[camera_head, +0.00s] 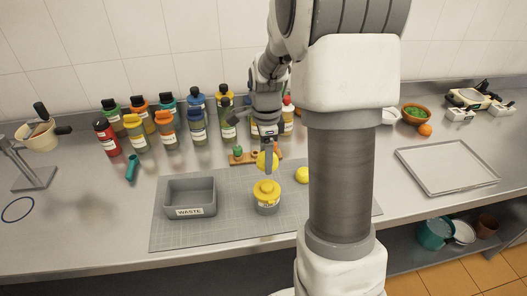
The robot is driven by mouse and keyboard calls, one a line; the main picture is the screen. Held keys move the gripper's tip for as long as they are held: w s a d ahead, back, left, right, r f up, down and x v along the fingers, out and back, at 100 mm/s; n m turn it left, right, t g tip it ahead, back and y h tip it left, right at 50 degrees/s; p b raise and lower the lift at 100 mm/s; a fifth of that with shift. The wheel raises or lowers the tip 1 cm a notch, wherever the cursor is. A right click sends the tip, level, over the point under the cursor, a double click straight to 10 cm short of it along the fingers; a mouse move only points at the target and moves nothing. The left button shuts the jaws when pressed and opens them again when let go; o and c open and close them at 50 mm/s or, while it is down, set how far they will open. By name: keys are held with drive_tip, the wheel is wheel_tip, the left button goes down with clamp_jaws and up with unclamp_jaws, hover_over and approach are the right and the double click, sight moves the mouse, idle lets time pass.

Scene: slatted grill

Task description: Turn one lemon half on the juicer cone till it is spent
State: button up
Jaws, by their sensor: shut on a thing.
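My gripper (268,150) points down over the grey mat and is shut on a yellow lemon half (263,161). The lemon half hangs above the juicer (267,206), a small grey labelled pot with a yellow top (266,187). A small gap shows between the lemon half and the juicer. Another yellow lemon piece (302,175) lies on the mat to the right of the juicer, beside my arm. The lemon's cut face and the cone's shape are too small to tell.
A grey WASTE bin (190,211) stands left of the juicer on the mat (225,232). A wooden board (240,158) lies behind, before several bottles (135,121). A tray (447,167) is at right. My arm hides part of the counter.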

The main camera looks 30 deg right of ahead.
sight(265, 186)
drive_tip(key=shift+f, duration=0.1)
idle(0.3)
drive_tip(key=shift+f+b, duration=2.65)
drive_tip(key=shift+f, duration=0.75)
drive_tip(key=shift+f+b, duration=0.9)
drive_tip(key=shift+f, duration=0.45)
drive_tip(key=o, duration=1)
drive_tip(key=c, duration=1)
drive_tip(key=shift+f, duration=0.1)
